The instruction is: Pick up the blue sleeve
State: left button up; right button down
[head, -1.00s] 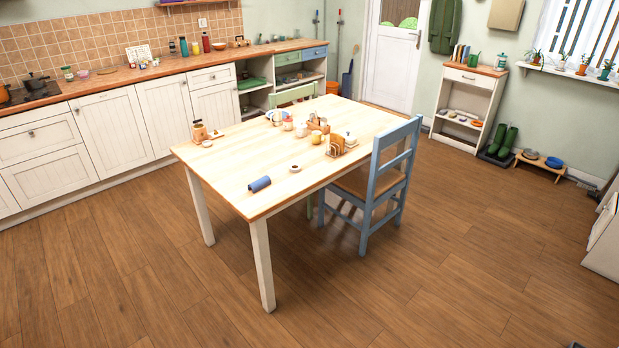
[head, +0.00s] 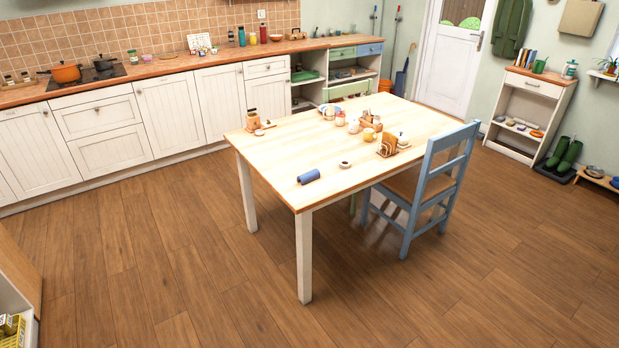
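The blue sleeve (head: 309,176) is a short blue cylinder lying on its side. It lies near the front left edge of the light wooden table (head: 270,158) in the head view. A small round dark-centred piece (head: 345,164) lies to its right, apart from it. Neither of my grippers shows in the head view.
A blue chair (head: 430,190) stands at the table's right side. Jars, a rack (head: 388,145) and a wooden caddy (head: 371,122) stand farther back on the table. White cabinets (head: 170,115) line the back wall. The wooden floor in front is clear.

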aim_at(310, 177)
jog(key=i+z, duration=0.15)
jog(key=i, duration=0.3)
jog(key=i+j+z, duration=0.15)
jog(key=i, duration=0.35)
jog(key=i+j+z, duration=0.1)
jog(key=i+j, duration=0.15)
jog(key=i, duration=0.2)
